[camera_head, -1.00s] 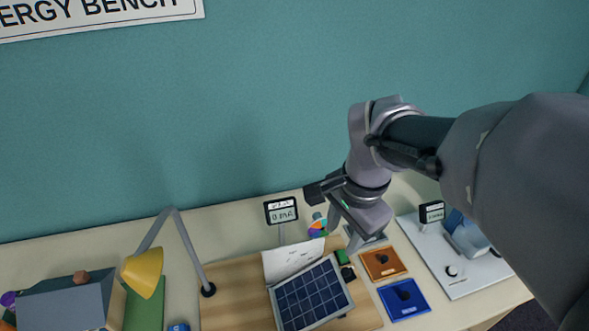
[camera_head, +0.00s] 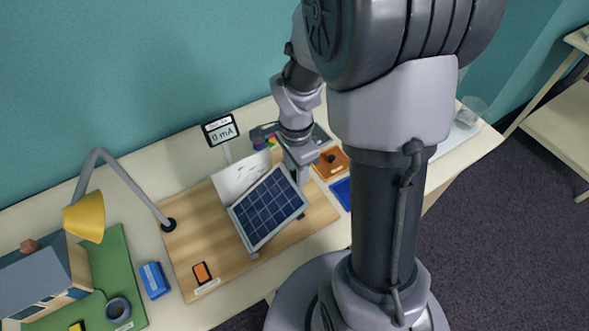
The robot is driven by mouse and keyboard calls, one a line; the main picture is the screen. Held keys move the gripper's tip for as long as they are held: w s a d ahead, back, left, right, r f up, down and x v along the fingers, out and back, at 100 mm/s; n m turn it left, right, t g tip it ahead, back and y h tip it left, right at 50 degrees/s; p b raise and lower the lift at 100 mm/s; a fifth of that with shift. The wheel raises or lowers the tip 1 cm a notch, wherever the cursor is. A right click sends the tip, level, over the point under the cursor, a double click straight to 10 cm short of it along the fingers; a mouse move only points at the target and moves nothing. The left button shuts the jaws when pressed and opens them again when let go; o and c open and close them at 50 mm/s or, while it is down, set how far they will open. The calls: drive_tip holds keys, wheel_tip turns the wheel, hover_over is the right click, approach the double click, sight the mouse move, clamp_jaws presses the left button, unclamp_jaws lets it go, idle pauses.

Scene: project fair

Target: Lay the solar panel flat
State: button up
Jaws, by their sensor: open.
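The solar panel (camera_head: 268,207) is a dark blue gridded plate with a pale frame. It is tilted on its stand on the wooden board (camera_head: 190,245), with a white card (camera_head: 238,178) behind it. My gripper (camera_head: 303,176) is at the panel's upper right corner, pointing down. Its jaws are open. The fingertips are partly hidden, so I cannot tell whether they touch the panel frame.
A meter (camera_head: 220,129) stands behind the panel. A yellow lamp (camera_head: 85,217) and a model house (camera_head: 40,280) are at left. An orange switch (camera_head: 202,273) and a blue block (camera_head: 155,280) lie in front. Orange (camera_head: 331,163) and blue (camera_head: 341,193) plates are at right.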

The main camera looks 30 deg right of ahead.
clamp_jaws()
idle(1.5)
